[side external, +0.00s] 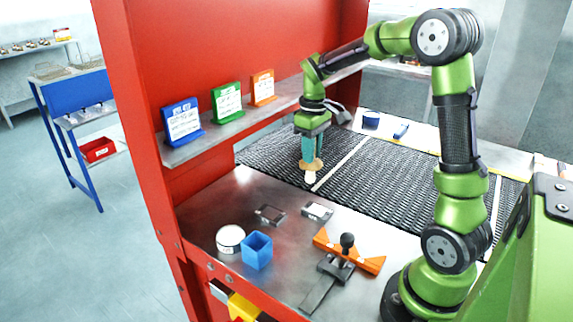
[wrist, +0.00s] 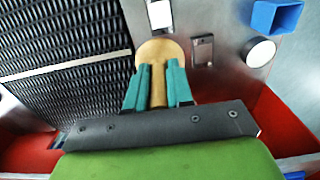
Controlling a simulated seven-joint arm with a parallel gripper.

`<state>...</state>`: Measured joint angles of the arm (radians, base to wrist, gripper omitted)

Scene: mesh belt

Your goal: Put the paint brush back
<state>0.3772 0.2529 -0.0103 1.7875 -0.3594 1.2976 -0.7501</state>
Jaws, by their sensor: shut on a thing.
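My gripper (side external: 311,157) hangs, fingers down, over the near left part of the black mesh belt in the side view. Its teal fingers are shut on the paint brush (side external: 311,167), which has a tan, wood-like body and a white lower end. In the wrist view the brush's tan body (wrist: 158,52) shows between and beyond the fingertips of my gripper (wrist: 158,75). The white end points down close to the belt edge; I cannot tell whether it touches anything. An open blue cup (side external: 257,250) stands on the metal table and shows in the wrist view (wrist: 275,16).
A white roll (side external: 230,239) stands beside the cup. Two small metallic blocks (side external: 270,215) (side external: 317,211) and an orange-and-black clamp-like fixture (side external: 348,250) lie on the table. A red frame with a shelf of coloured signs (side external: 227,103) stands left of the belt (side external: 375,180).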

